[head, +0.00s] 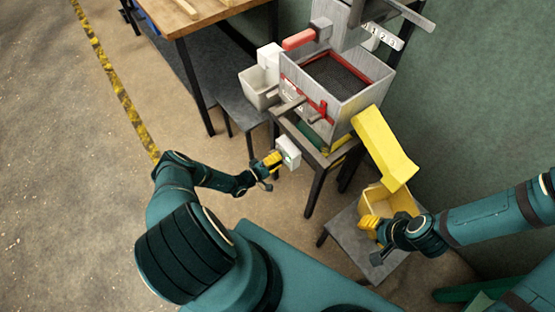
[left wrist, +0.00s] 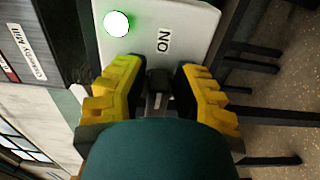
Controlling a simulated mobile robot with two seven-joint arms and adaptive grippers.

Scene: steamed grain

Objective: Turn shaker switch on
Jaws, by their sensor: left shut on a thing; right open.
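The shaker switch is a white box (head: 288,152) on the front of the machine's stand; in the left wrist view its pale face (left wrist: 190,25) carries the label "ON" (left wrist: 163,41) and a round lamp (left wrist: 117,23) glowing white-green. My left gripper (head: 271,161) is right at the box. In the left wrist view its yellow fingers (left wrist: 160,92) stand either side of a dark switch knob (left wrist: 158,82) and are shut on it. The knob's exact setting is hard to tell. My right gripper (head: 370,224) is open and empty beside the yellow bin.
The grey machine (head: 358,100) with red trim stands behind the switch. A yellow chute (head: 385,148) slopes toward a yellow bin (head: 400,200) on a low grey table (head: 350,240). A wooden table (head: 190,18) stands at the back left. The floor at left is clear.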

